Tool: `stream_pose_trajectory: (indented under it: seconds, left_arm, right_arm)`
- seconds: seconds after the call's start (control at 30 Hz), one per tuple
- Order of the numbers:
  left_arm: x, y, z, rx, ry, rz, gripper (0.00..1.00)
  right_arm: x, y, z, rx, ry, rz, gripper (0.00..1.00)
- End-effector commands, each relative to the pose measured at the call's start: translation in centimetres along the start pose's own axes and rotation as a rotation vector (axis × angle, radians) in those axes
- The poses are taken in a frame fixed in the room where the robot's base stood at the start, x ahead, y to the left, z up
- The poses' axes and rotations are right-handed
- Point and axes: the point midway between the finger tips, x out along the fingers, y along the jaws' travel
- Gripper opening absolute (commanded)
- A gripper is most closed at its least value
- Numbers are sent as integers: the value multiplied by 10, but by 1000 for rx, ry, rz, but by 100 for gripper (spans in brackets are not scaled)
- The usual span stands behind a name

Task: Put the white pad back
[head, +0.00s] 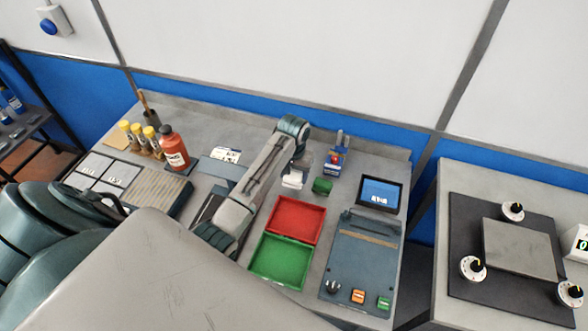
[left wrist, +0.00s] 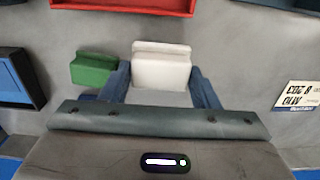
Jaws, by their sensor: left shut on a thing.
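The white pad (head: 292,180) is in my left gripper (head: 293,171), over the bench behind the red tray. In the left wrist view the white pad (left wrist: 162,68) sits between the two blue fingers of the left gripper (left wrist: 162,82), which are shut on its sides. A similar green pad (head: 322,186) is just to the right of it in the head view; it also shows in the left wrist view (left wrist: 93,68), apart from the white pad. My right gripper is in neither view.
A red tray (head: 323,222) and a green tray (head: 252,264) lie in front of the pads. A dark control box (head: 355,262) and a screen (head: 381,193) stand to the right. A red bottle (head: 174,150) and yellow-capped bottles (head: 139,138) stand at the left. A printed label (left wrist: 298,95) lies on the bench.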

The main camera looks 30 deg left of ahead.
Motion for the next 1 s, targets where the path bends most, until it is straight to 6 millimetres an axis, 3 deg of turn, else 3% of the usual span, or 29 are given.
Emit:
stream_pose_trajectory:
  seconds: [0.1, 0.37, 0.6, 1.0]
  left_arm:
    - [0, -5, -18, -1, -2, 0, 34]
    - [2, -10, -36, -1, 0, 0, 34]
    - [34, -10, -34, 0, -3, 1, 34]
    - [42, -10, -34, 0, -1, 0, 34]
  right_arm:
    - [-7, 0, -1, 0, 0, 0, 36]
    - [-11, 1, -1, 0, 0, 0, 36]
    - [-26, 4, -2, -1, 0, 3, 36]
    - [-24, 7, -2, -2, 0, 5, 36]
